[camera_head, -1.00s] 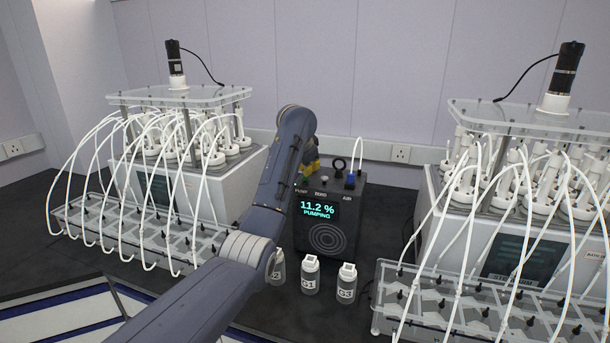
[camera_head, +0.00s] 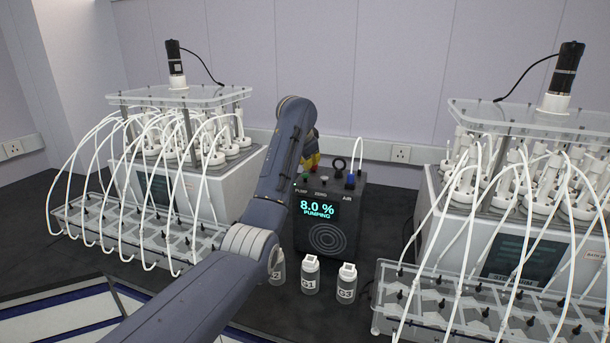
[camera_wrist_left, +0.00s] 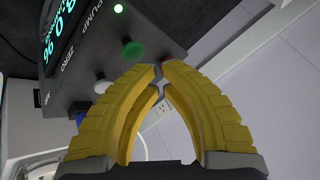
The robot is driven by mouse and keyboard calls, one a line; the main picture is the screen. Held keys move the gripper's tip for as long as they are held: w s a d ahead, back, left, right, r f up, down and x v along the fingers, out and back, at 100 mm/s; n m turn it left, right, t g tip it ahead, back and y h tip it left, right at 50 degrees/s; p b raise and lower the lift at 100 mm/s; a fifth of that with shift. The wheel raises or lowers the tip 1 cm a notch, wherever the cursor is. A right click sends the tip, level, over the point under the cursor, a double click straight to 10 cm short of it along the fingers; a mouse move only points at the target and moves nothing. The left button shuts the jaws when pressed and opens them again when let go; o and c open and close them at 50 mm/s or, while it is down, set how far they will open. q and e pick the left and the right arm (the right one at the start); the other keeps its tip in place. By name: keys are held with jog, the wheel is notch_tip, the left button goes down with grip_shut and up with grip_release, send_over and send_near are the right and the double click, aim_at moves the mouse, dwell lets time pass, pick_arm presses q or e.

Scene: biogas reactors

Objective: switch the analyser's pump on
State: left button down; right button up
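The analyser (camera_head: 345,205) is a dark box between the two reactor units. Its screen (camera_head: 317,208) reads 8.0 % PUMPING. A white button (camera_wrist_left: 102,86) is by ZERO. My left gripper (camera_head: 313,160) is above the analyser's top left side, partly hidden by my forearm. In the left wrist view its yellow fingertips (camera_wrist_left: 158,69) meet with nothing between them, beside the green button and apparently apart from it. My right gripper is out of view.
Sample bottles (camera_head: 310,275) stand in front of the analyser.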

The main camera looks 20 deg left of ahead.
pick_arm(q)
notch_tip(320, 180, up, 6)
jog(key=shift+f, duration=0.1)
dwell(0.5)
dwell(2.1)
